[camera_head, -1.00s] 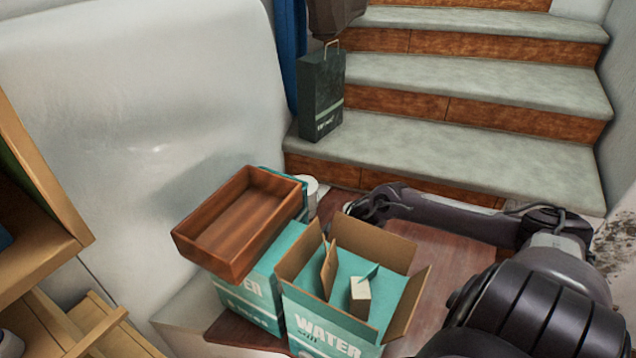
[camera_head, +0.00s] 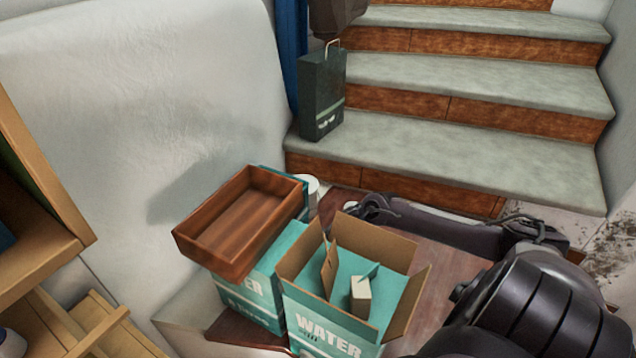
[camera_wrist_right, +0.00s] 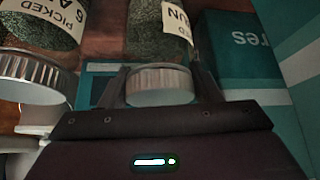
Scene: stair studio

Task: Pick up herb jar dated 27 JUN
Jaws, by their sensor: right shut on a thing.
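In the right wrist view, my right gripper (camera_wrist_right: 160,88) is shut on a clear herb jar (camera_wrist_right: 161,42) with green contents and a ribbed metal lid (camera_wrist_right: 160,82). The fingers sit on both sides of the lid. A second herb jar (camera_wrist_right: 42,35) stands to the left, with a "PICKED" label cut by the frame edge. In the head view my right arm comes in from the right, and its gripper is not clearly visible. My left gripper is not in view.
Two teal water boxes stand in front: one open (camera_head: 398,257), one (camera_head: 262,285) with a brown wooden tray (camera_head: 206,250) on top. A white cylinder (camera_head: 313,190) is behind them. Stairs (camera_head: 450,150) with a dark paper bag (camera_head: 322,95) rise behind. Wooden shelving (camera_head: 45,255) is at left.

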